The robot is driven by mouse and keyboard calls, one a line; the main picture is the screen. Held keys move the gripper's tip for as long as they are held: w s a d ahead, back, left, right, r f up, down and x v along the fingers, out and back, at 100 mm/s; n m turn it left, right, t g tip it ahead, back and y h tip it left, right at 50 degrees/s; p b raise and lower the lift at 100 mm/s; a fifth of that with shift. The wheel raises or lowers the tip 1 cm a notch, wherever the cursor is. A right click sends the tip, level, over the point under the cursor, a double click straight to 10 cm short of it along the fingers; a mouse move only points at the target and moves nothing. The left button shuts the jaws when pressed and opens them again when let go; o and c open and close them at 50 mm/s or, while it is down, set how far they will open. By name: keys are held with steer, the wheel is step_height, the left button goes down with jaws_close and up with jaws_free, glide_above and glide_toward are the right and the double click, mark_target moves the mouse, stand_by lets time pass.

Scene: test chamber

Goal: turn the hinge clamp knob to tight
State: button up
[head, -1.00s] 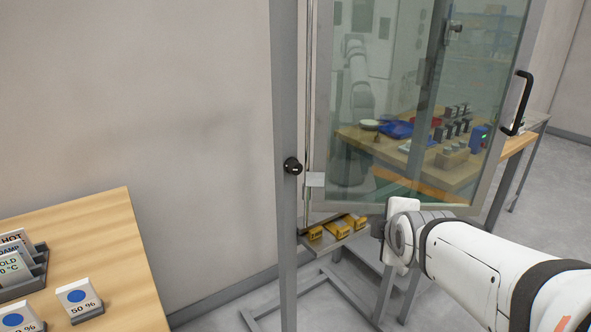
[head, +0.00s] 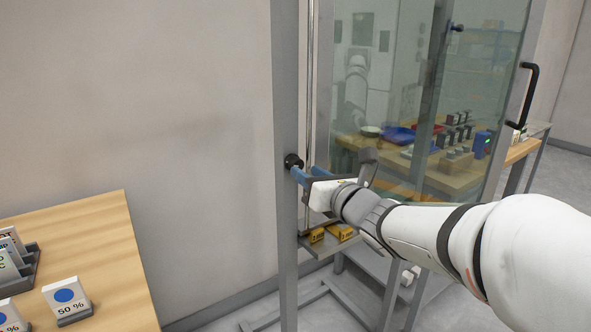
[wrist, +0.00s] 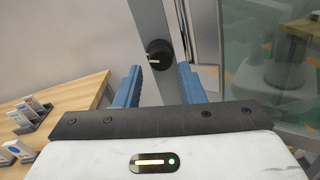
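The hinge clamp knob (head: 293,161) is a small black round knob on the grey upright post at the glass door's hinge side. In the wrist view the knob (wrist: 159,54) shows a pale pointer line lying roughly horizontal, pointing left. My gripper (head: 296,172) has blue fingers and reaches toward the knob from the right. In the wrist view my gripper (wrist: 158,70) is open, its fingers apart, with the knob beyond and between the fingertips. I cannot tell from these views whether a finger touches it.
The glass door (head: 425,110) with a black handle (head: 527,95) stands to the right, behind my arm. Yellow blocks (head: 330,234) sit on a low shelf below my gripper. A wooden table (head: 95,245) with cards is at left.

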mark_target(295, 164)
steer(key=x, duration=0.3)
steer(key=shift+c, duration=0.2)
